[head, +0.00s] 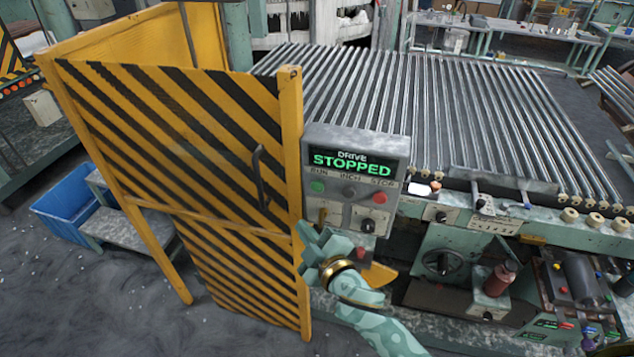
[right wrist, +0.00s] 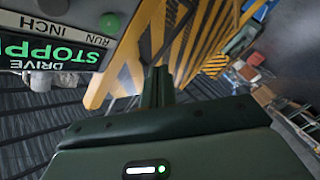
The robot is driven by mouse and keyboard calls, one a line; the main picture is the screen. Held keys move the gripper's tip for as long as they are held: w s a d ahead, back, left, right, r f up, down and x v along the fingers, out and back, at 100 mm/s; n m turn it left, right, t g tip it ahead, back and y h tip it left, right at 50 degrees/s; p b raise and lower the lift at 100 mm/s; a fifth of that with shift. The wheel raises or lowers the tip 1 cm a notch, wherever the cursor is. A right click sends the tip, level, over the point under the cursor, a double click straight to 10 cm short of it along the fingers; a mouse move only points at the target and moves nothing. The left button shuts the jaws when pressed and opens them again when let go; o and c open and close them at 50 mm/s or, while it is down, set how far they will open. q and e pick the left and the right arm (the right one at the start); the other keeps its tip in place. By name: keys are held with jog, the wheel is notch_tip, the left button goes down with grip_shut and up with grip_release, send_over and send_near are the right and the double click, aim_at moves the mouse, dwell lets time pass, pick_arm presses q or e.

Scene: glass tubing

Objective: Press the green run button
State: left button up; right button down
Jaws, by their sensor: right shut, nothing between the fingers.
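The grey drive panel (head: 402,150) has a lit display (head: 352,164) reading "DRIVE STOPPED". The green run button (head: 317,187) is under the RUN label at the panel's left. It also shows in the right wrist view (right wrist: 109,23), where the panel appears upside down. My right gripper (head: 308,233) is shut and empty, below the run button and in front of the panel's lower left. In the right wrist view its fingers (right wrist: 158,84) are together and apart from the button. My left gripper is not in view.
A red stop button (head: 380,198) and a dark knob (head: 367,226) are on the same panel. A yellow-and-black striped gate (head: 170,120) with a dark handle (head: 261,176) stands close at the left. Rows of rollers (head: 440,110) lie behind. A blue bin (head: 68,212) is at far left.

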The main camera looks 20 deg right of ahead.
aim_at(318, 185)
jog(key=shift+w+r, duration=0.1)
jog(key=shift+r, duration=0.05)
jog(key=w+d, duration=0.5)
jog(key=w, duration=0.2)
dwell(0.6)
jog(key=shift+w, duration=0.15)
dwell(1.7)
jog(key=shift+w+d, duration=0.2)
jog(key=shift+w, duration=0.1)
